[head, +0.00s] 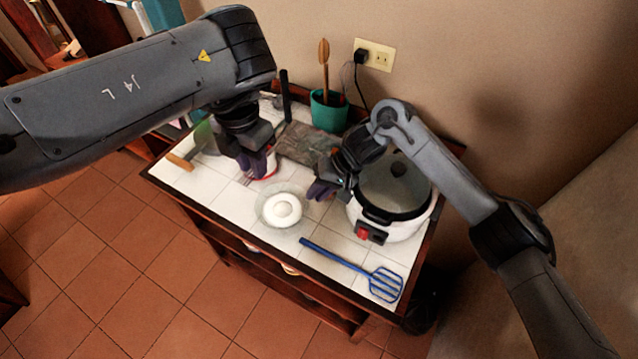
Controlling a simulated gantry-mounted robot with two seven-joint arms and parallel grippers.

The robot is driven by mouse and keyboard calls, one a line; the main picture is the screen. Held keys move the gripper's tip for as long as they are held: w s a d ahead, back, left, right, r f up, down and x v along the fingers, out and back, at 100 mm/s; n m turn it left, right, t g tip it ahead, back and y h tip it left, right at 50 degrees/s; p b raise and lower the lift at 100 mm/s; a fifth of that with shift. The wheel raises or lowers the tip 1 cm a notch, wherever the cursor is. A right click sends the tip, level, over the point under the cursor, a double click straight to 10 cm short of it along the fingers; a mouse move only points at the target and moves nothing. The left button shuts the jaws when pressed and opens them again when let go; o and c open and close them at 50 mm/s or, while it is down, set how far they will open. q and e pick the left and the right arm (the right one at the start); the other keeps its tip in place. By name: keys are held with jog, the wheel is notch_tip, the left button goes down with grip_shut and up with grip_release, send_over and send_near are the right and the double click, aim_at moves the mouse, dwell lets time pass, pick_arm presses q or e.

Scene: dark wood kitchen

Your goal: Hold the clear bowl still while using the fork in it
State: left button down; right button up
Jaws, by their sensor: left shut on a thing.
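The clear bowl (262,211) stands upright near the front edge of the tiled counter, with a round white content in it. My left gripper (258,166) is behind the bowl and a little left of it, apart from it. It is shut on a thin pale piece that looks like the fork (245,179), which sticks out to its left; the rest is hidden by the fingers. My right gripper (323,190) has its purple fingertips just right of the bowl's rim, between it and the cooker. Its finger gap is too small to make out, and I cannot tell if it touches the bowl.
A white cooker (385,222) with a glass lid stands at the right. A blue slotted spatula (347,265) lies in front. A red-and-white item (271,164) is beside my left gripper. A teal utensil pot (328,113) stands at the back.

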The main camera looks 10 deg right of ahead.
aim_at(303, 206)
jog(key=x, duration=0.7)
jog(key=shift+s+a+f, duration=0.1)
jog(key=shift+a+f, duration=0.1)
jog(key=shift+f, duration=0.1)
grip_shut()
